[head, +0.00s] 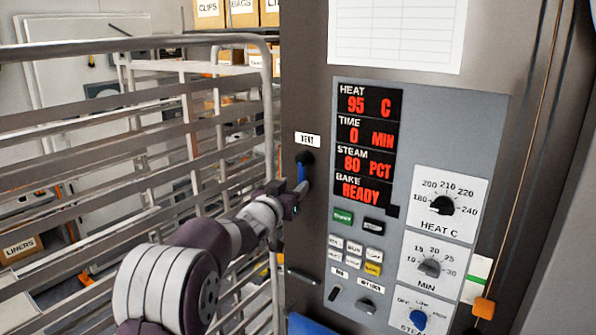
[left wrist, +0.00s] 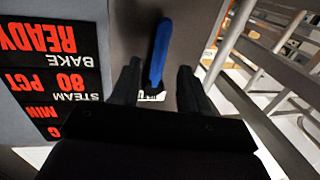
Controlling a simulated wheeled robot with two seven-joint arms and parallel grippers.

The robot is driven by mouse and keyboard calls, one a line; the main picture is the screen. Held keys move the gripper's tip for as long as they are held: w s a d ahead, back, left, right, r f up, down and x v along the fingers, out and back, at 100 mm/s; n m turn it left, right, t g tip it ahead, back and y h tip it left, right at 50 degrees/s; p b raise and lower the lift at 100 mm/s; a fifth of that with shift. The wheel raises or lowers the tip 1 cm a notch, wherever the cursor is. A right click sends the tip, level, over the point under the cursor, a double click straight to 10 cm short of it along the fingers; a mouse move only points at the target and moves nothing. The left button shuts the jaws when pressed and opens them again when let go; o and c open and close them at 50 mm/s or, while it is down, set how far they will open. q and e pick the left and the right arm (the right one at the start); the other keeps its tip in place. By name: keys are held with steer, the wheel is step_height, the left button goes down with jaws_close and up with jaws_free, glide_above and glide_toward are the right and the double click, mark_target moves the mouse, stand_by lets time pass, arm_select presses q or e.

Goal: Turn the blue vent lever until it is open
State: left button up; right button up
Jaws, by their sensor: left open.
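The blue vent lever (head: 302,173) hangs down from a dark pivot on the oven's front post, under the white VENT label (head: 307,140). My left gripper (head: 298,189) reaches in from the left, with its tips at the lever's lower part. In the left wrist view, which is turned upside down, the blue lever (left wrist: 161,48) shows between the two dark fingers of my left gripper (left wrist: 160,72). The fingers are open, with a gap on each side of the lever. The VENT label is partly hidden there. My right gripper is not in view.
The control panel (head: 400,120) with red displays, dials and buttons is right of the lever. A metal rack (head: 150,135) stands close on the left, beside my left arm. An orange pull (head: 484,308) hangs on a cord at the right.

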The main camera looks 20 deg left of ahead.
mark_target(300, 180)
arm_select(q)
steer(key=w, duration=0.2)
steer(key=w+d+p, duration=0.1)
steer(key=shift+w+r, duration=0.1)
steer(key=shift+w, duration=0.25)
steer(key=shift+s+a+r, duration=0.1)
steer(key=shift+s+a, duration=0.3)
steer(key=shift+a, duration=0.05)
steer(key=shift+w+d, duration=0.25)
steer(key=shift+c, duration=1.2)
steer(key=shift+w+d, duration=0.1)
steer(key=shift+d, duration=0.05)
jaws_close()
steer(key=shift+f, duration=0.2)
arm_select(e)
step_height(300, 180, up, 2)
